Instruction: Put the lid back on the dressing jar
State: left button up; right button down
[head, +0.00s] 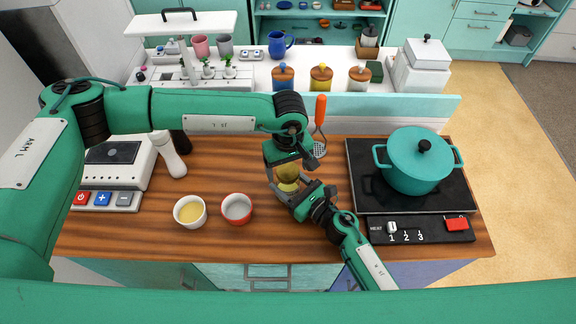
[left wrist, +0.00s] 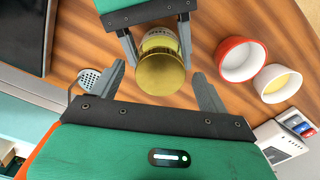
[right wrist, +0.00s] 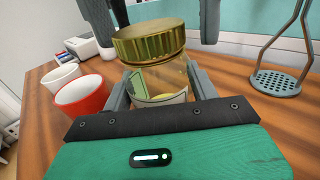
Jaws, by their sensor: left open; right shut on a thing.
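The glass dressing jar (right wrist: 160,80) stands upright on the wooden counter, with its label partly visible. Its gold lid (right wrist: 148,40) sits on top of the jar mouth; whether it is screwed tight cannot be told. The lid also shows from above in the left wrist view (left wrist: 160,74). My right gripper (right wrist: 158,88) is shut on the jar's glass body, one finger on each side. My left gripper (left wrist: 162,85) points down over the jar, open, with its fingers apart on either side of the lid and gaps visible. In the head view, the grippers partly hide the jar (head: 287,186).
A red bowl (head: 237,209) and a white bowl with yellow contents (head: 190,212) stand left of the jar. A masher with an orange handle (head: 320,110) is close behind. A teal pot (head: 418,160) sits on the hob at right.

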pick_arm(q)
notch_tip(320, 180, up, 12)
dwell(0.5)
pick_arm(e)
jog(key=shift+c, duration=1.6)
grip_release()
pick_arm(q)
notch_tip(320, 180, down, 4)
jog(key=b, duration=0.4)
jog(key=shift+f, duration=0.15)
pick_arm(e)
jog(key=v, duration=1.3)
jog(key=shift+f, duration=0.1)
pick_arm(q)
jog(key=shift+f, duration=0.1)
pick_arm(e)
jog(key=shift+s+d, duration=0.3)
